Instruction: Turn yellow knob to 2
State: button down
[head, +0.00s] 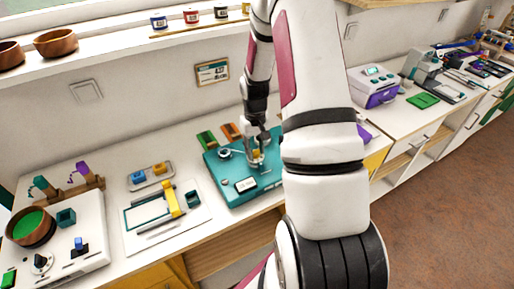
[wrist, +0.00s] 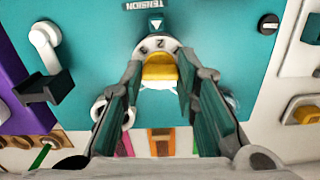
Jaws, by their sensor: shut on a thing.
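The yellow knob (wrist: 159,72) sits on a white dial below the word TENSION and a white triangle mark on the teal board (wrist: 100,30). A numeral that looks like 2 shows at the top of the dial, just below the triangle and slightly right of it. In the head view, the yellow knob (head: 256,155) shows at my gripper (head: 258,150), on the teal board (head: 215,172), partly hidden by the fingers.
A white crank with a black handle (wrist: 48,90) stands left of the knob, and a dark button (wrist: 268,24) is at the right. In the head view, a white board with a yellow bar (head: 173,198) lies left of the teal board.

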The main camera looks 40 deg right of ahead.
jog(key=shift+n, duration=0.5)
jog(key=c, duration=1.2)
grip_release()
jog(key=shift+c, duration=0.2)
jog(key=shift+r, duration=0.15)
notch_tip(320, 180, up, 12)
